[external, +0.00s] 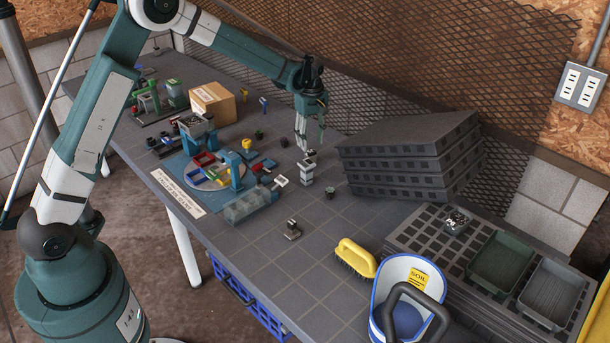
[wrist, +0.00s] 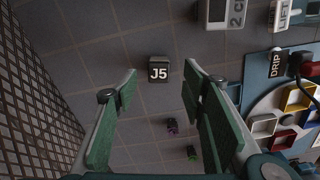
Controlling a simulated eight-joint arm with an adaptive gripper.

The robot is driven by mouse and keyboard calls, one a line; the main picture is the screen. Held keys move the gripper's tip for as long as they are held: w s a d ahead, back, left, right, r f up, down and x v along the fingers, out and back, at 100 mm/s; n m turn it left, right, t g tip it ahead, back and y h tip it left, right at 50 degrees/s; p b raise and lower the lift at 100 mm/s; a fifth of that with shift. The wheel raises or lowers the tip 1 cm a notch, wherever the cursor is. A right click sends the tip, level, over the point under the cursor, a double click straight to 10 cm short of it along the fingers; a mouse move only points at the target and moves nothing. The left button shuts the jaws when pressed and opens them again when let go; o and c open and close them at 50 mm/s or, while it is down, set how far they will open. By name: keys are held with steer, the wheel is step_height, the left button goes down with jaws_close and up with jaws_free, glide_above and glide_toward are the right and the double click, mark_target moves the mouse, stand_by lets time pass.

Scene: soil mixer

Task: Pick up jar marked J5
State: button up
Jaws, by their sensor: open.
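The jar marked J5 (wrist: 159,70) is a small dark jar with a white "J5" label, on the dark tiled table in the wrist view. It shows between my open fingertips in that picture, with clear table around it. My gripper (external: 310,140) points down over the table in the external view, its two fingers apart and empty. The small dark object just under the fingertips (external: 311,154) appears to be this jar; its label is too small to read there. The fingers look above the jar; I cannot tell the exact gap.
A white device (wrist: 215,12) stands close beside the jar. The round mixer station (external: 208,172) is left, stacked dark trays (external: 405,150) right. The mesh wall (wrist: 30,95) rises behind.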

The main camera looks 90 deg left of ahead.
mark_target(311, 149)
steer(key=shift+s+a+f, duration=0.15)
steer(key=shift+a+f, duration=0.1)
steer(key=shift+f, duration=0.1)
steer(key=shift+f, duration=1.15)
steer(key=shift+f, duration=0.15)
steer(key=shift+a+f+b, duration=0.1)
steer(key=shift+f+b, duration=0.75)
steer(key=shift+f, duration=1.65)
steer(key=shift+c, duration=0.5)
steer(key=c, duration=0.9)
